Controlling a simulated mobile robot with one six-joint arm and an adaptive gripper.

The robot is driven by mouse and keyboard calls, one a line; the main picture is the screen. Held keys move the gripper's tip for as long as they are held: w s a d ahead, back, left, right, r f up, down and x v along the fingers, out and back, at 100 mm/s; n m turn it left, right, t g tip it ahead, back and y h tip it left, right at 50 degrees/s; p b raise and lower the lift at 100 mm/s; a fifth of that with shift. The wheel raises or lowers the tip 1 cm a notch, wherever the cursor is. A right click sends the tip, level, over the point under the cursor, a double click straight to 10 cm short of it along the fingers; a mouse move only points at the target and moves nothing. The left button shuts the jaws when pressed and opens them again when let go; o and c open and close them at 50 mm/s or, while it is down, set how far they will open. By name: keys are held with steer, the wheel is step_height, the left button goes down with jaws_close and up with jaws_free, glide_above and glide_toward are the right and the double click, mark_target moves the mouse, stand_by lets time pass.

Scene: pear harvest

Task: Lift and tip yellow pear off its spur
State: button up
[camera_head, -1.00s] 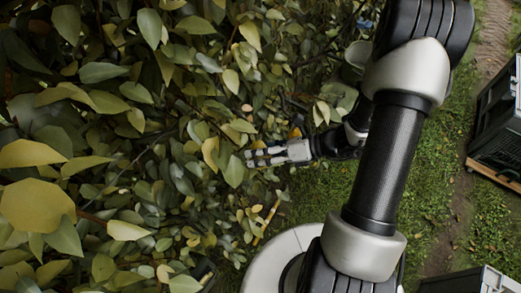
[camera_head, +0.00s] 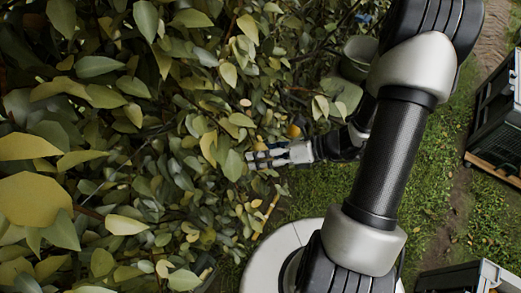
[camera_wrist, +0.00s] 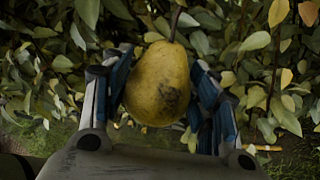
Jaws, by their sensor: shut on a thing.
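The yellow pear (camera_wrist: 157,84) hangs upright in the wrist view, with a dark blotch on its lower right side. Its stem (camera_wrist: 175,24) rises from the top and leans slightly right; where it joins the spur is not clear. My gripper (camera_wrist: 160,95) is shut on the pear, with blue-padded fingers on its left and right sides. In the head view my gripper (camera_head: 263,158) reaches leftward to the edge of the foliage. I cannot clearly make out the held pear there.
Dense leaves (camera_head: 150,130) fill the left and surround the gripper's tip. A small orange-yellow thing (camera_head: 294,130) shows just above the gripper. Dark crates stand at the right (camera_head: 495,120) and lower right (camera_head: 470,279). Grass (camera_head: 425,190) lies between the foliage and crates.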

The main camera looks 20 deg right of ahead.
steer(key=shift+s+f, duration=0.15)
steer(key=shift+s, duration=0.55)
steer(key=shift+s+f, duration=0.1)
steer(key=shift+s, duration=0.6)
steer(key=shift+s+f+b, duration=0.2)
steer(key=shift+s+b, duration=0.1)
steer(key=shift+b, duration=0.7)
steer(key=s+n+t+y+b, duration=0.3)
steer(key=s+n+t+b, duration=0.1)
steer(key=s, duration=0.4)
steer(key=shift+s+r+n+t, duration=0.25)
steer(key=shift+n+t, duration=0.25)
steer(key=shift+n, duration=0.7)
steer(key=shift+a, duration=0.15)
